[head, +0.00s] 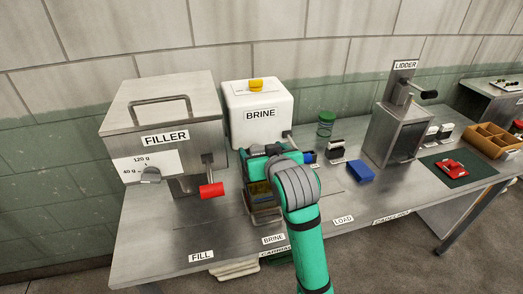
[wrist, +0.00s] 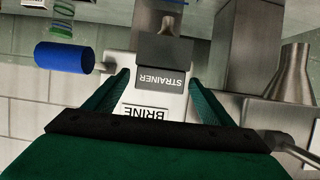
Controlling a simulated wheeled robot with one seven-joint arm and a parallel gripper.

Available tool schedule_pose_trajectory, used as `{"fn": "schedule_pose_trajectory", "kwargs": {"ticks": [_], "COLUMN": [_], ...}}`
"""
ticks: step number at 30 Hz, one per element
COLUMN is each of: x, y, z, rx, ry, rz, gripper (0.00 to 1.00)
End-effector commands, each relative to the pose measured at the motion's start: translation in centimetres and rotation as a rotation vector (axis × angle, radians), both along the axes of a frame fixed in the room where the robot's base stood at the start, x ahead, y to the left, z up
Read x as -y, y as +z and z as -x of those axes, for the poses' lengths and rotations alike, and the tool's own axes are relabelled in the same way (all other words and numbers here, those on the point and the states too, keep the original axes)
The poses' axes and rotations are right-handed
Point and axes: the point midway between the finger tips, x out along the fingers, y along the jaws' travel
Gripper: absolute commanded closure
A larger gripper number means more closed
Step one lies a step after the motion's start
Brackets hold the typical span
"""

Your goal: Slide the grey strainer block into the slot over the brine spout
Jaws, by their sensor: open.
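The white brine machine (head: 262,103) stands at the back, left of the middle of the bench. In the wrist view, which is upside down, its label (wrist: 152,111) shows between my fingers. A grey block marked STRAINER (wrist: 162,79) is at the machine's front, between my fingertips, with a darker grey part beside it. My gripper (wrist: 158,84) is open, one finger on each side of the block; I cannot tell whether they touch it. The slot is not clearly visible, and I cannot tell whether the block sits in it. In the head view my gripper (head: 264,152) and arm hide the spout area.
The filler (head: 160,115) with its red handle (head: 211,190) stands close on the left. The brine lever's blue handle (wrist: 64,56) is beside my finger. A green-lidded jar (head: 326,124), a blue block (head: 360,171) and the lidder (head: 396,130) are to the right.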

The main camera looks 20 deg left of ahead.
Motion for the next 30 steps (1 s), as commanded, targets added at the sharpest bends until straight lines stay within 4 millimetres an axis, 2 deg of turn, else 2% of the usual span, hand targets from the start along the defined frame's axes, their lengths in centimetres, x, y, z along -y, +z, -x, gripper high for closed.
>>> {"fn": "schedule_pose_trajectory", "kwargs": {"ticks": [16,22,30], "x": [4.6,5.3,5.4], "y": [3.5,4.0,4.0], "z": [6.8,7.9,8.0], "rx": [0.003,0.001,0.000], "ry": [-0.001,-0.001,-0.001], "rz": [0.000,0.000,0.000], "gripper": [0.24,0.24,0.24]}}
